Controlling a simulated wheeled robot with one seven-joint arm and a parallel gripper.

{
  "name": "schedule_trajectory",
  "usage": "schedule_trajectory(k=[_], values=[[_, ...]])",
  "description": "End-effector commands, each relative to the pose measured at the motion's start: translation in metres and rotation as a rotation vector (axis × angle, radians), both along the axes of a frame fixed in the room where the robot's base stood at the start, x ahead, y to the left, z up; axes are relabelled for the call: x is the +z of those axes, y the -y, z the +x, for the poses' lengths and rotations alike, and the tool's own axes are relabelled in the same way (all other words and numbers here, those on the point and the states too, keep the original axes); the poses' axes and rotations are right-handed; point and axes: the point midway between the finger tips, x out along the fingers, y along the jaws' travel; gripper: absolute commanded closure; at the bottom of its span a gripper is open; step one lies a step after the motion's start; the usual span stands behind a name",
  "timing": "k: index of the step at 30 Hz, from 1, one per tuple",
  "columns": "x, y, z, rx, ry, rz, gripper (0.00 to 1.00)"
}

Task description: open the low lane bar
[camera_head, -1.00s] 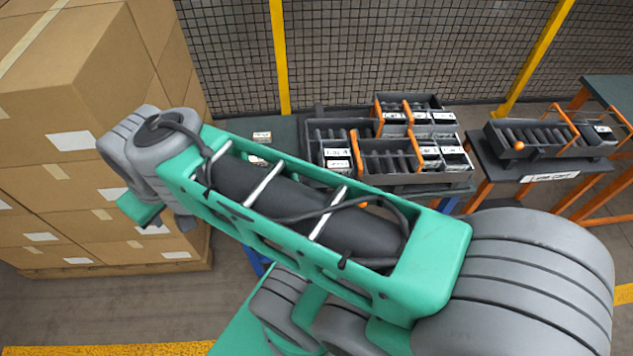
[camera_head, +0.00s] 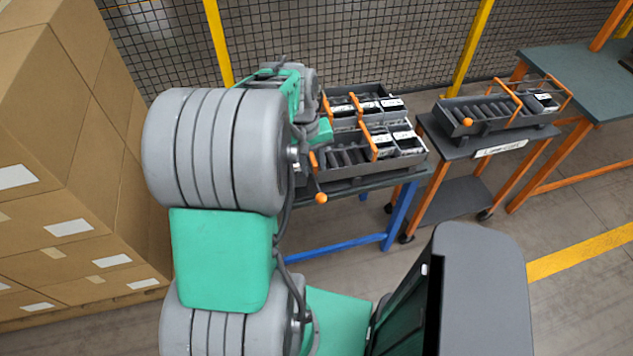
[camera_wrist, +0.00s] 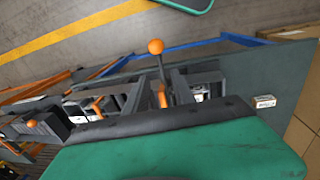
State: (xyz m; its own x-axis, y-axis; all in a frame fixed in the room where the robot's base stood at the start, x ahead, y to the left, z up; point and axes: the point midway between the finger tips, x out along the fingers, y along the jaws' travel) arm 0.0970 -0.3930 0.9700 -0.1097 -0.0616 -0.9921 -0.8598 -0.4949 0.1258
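The low lane rack (camera_head: 345,170) is a dark tray of lanes at the front of the bench, partly hidden by my arm. An orange bar (camera_head: 370,141) crosses it. A dark lever with an orange ball knob (camera_head: 321,198) sticks out at its front left. The knob also shows in the wrist view (camera_wrist: 155,46), with an orange piece (camera_wrist: 162,96) at the lever's lower end. My gripper (camera_wrist: 158,82) seems open, its two dark fingers apart with the lever showing between them; contact cannot be told. In the head view, my arm mostly hides the gripper.
A higher rack (camera_head: 365,100) stands behind the low one. A side cart (camera_head: 466,147) to the right carries another rack with an orange knob (camera_head: 467,122). Stacked cartons (camera_head: 70,150) stand at left, and mesh fence behind. A green-topped table (camera_head: 580,80) is at far right.

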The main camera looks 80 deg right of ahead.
Motion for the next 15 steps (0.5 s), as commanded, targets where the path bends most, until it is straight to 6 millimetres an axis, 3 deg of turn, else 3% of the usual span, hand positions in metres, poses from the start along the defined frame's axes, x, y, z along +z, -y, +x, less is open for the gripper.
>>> schedule_trajectory(k=[10, 15], values=[[-0.057, 0.003, -0.007, -0.002, 0.000, 0.004, 0.69], [-0.073, 0.005, -0.008, -0.001, 0.001, -0.001, 0.69]])
